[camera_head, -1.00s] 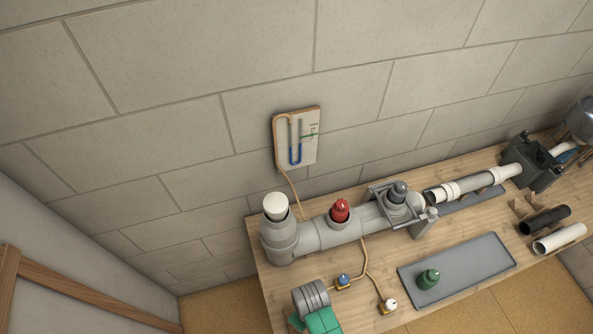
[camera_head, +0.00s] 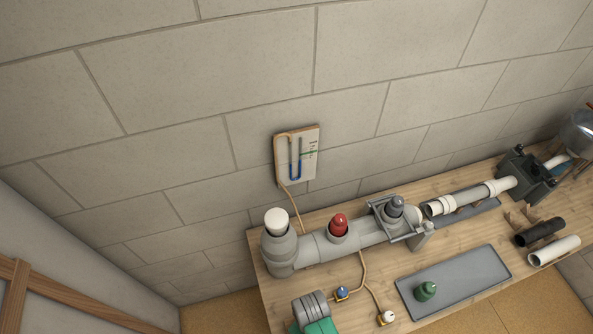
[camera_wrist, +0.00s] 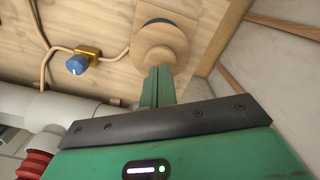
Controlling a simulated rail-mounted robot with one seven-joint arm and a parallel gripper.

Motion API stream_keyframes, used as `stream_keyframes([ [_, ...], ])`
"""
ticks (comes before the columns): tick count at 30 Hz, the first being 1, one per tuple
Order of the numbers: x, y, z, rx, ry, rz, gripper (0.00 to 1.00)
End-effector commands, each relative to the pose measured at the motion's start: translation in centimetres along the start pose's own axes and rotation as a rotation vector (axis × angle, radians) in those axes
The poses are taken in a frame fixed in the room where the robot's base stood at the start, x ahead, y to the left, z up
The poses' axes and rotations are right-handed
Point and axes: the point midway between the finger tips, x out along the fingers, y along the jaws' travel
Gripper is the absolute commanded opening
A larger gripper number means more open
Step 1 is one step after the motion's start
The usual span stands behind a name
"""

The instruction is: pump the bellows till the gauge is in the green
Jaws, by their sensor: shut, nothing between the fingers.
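The gauge (camera_head: 297,155) is a U-tube on a wall board. Its blue liquid stands higher in the right leg, seemingly above the level of the small green mark.
A hose runs from the gauge to the bench. A blue-knobbed valve (camera_head: 342,292) and a white-knobbed valve (camera_head: 387,317) sit on hoses right of the bellows. Grey pipework (camera_head: 325,245) with a red plug (camera_head: 339,224) lies behind. A grey tray (camera_head: 480,280) holds a green plug (camera_head: 426,291).

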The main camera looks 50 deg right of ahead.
Motion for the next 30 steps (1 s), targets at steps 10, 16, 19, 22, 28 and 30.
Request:
stream_keyframes([
  [10, 0.2, 0.0, 0.0, 0.000, 0.000, 0.000, 0.00],
  [16, 1.1, 0.0, 0.0, 0.000, 0.000, 0.000, 0.00],
  [19, 1.6, 0.0, 0.0, 0.000, 0.000, 0.000, 0.00],
  [22, 2.1, 0.0, 0.0, 0.000, 0.000, 0.000, 0.00],
  [28, 3.2, 0.0, 0.0, 0.000, 0.000, 0.000, 0.00],
  [30, 3.5, 0.0, 0.0, 0.000, 0.000, 0.000, 0.00],
])
